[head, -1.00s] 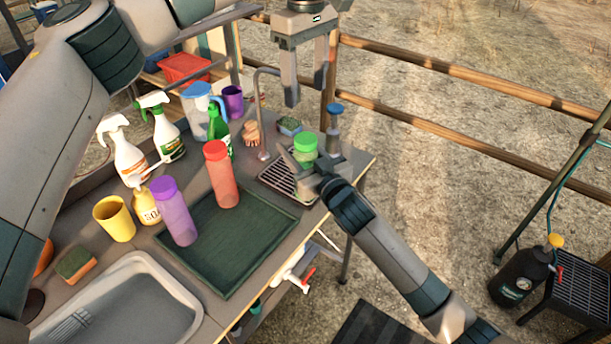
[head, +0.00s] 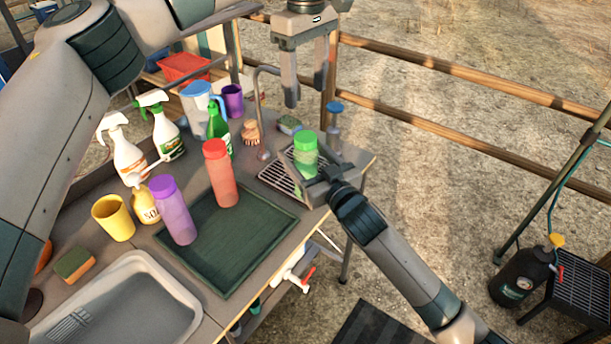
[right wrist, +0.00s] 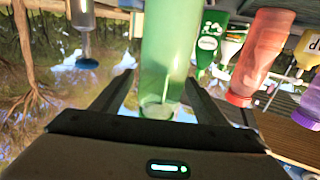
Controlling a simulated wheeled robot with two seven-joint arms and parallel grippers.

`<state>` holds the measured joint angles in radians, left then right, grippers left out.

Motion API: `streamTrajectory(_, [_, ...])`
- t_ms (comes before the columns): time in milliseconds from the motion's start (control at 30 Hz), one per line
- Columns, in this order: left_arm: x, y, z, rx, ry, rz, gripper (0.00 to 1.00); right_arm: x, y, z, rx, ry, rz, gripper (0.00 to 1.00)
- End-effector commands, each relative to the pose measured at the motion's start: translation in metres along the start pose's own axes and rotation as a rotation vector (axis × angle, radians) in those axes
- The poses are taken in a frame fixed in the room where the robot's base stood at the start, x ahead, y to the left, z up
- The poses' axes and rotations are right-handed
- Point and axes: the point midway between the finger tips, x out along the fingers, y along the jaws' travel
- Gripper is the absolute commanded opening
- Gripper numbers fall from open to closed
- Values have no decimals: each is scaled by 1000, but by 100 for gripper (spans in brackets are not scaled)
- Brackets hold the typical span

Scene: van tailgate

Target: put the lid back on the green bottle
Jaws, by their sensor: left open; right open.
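The green bottle (head: 305,163) stands upright on the dark rack at the far right end of the counter. A brighter green top (head: 305,141), which looks like its lid, shows on it; I cannot tell how it is seated. My right gripper (head: 307,168) is open, its fingers on either side of the bottle; it hides part of the lower body. In the right wrist view the green bottle (right wrist: 168,55) stands between the spread fingers, and contact is unclear. My left gripper (head: 305,97) is open and empty, pointing down above and behind the bottle.
A blue-topped bottle (head: 334,125) stands close behind the green bottle. A thin tap (head: 260,115) rises left of the rack. Spray bottles stand further left.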

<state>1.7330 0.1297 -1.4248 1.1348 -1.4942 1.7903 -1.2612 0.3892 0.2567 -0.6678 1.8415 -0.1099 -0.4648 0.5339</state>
Motion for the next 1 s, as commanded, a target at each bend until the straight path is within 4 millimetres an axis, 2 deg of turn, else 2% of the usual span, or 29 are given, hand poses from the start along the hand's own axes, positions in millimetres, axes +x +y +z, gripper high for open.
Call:
streamTrajectory(400, [18, 0, 0, 0, 0, 0, 60, -84, 0, 3, -1, -1, -1, 67])
streamTrajectory(600, [24, 0, 0, 0, 0, 0, 60, -119, 0, 2, -1, -1, 0, 67])
streamTrajectory(800, [27, 0, 0, 0, 0, 0, 60, -138, 0, 1, 0, 0, 0, 67])
streamTrajectory(1000, [27, 0, 0, 0, 0, 0, 60, -142, 0, 0, -1, 0, 0, 67])
